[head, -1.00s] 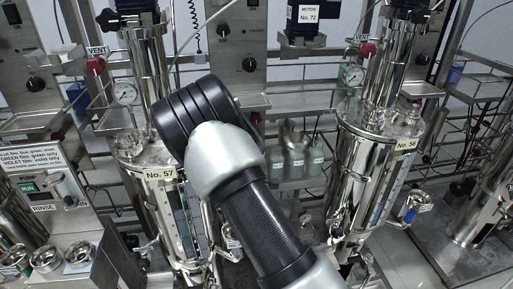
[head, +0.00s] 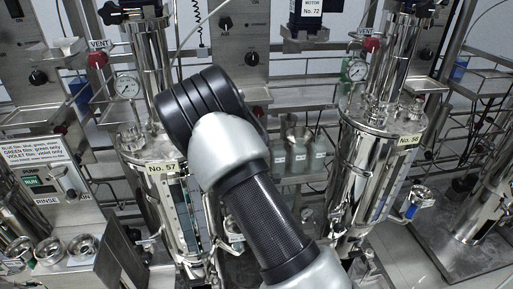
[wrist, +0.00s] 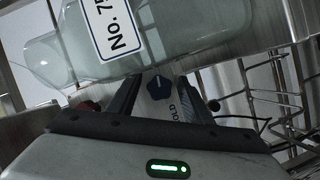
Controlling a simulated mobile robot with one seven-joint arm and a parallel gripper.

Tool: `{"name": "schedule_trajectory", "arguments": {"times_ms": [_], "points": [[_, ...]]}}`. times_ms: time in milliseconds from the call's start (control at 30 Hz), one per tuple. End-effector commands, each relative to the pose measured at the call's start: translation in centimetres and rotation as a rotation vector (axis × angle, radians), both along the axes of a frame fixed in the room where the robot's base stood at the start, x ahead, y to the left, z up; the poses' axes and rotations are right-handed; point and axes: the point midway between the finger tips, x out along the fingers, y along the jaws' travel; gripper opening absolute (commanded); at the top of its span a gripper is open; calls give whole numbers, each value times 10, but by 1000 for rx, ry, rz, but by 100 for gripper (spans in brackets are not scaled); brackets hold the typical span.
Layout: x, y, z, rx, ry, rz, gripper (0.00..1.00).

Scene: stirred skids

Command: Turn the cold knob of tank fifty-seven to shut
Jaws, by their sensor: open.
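In the wrist view a dark blue knob (wrist: 158,87) sits on a pale plate lettered "COLD" (wrist: 173,109). My gripper (wrist: 161,80) is open, with one finger on each side of the knob as seen from the wrist. I cannot tell whether the fingers touch it or how the knob is set.
A clear glass vessel (wrist: 180,45) with a partly cut-off "No. 7" label lies across the top of the wrist view, close to the fingers. A panel with steel cups (head: 50,250) is at lower left.

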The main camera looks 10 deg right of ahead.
Motion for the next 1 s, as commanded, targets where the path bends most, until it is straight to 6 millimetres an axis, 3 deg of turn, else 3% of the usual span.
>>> {"name": "schedule_trajectory", "arguments": {"times_ms": [167,700,1000], "points": [[-20,9,6,1,1,2,46],[-135,51,27,0,2,3,46],[-159,59,30,0,0,0,46]]}}
